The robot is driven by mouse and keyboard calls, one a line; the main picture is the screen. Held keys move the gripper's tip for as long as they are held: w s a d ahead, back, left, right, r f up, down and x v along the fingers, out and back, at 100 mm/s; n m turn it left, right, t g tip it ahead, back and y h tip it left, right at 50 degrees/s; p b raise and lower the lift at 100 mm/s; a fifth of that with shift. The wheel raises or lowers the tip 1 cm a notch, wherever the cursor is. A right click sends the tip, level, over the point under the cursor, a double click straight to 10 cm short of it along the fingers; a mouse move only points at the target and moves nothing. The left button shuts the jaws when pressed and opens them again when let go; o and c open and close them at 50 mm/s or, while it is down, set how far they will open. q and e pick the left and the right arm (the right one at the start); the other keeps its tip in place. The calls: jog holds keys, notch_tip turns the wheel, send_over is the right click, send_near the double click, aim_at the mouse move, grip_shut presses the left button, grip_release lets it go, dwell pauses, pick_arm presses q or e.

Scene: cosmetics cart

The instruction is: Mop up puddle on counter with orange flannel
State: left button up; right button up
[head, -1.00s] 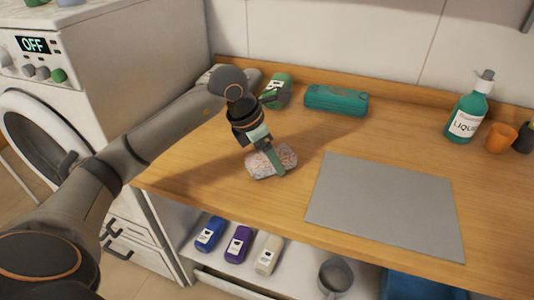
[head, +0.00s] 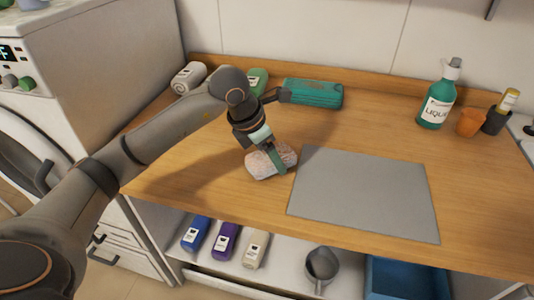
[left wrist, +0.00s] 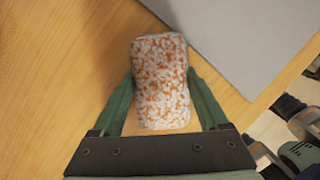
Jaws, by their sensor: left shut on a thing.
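My left gripper (head: 279,160) is shut on a rounded block with orange and white speckles, which appears to be the orange flannel (head: 262,164). In the left wrist view the flannel (left wrist: 160,80) sits between the two green fingers. It is over the wooden counter (head: 215,150), just left of the grey mat (head: 365,195); I cannot tell whether it touches the counter. No puddle can be made out on the counter.
A green case (head: 313,93) and a rolled grey towel (head: 188,77) lie along the back. A green liquid bottle (head: 438,98), an orange cup (head: 469,123) and a dark cup (head: 495,122) stand at the back right. Several items, including a blue bin (head: 405,280), are on the shelf below.

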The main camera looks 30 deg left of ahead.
pick_arm(q)
jog(key=shift+r+p, duration=2.65)
jog(key=shift+r, duration=1.35)
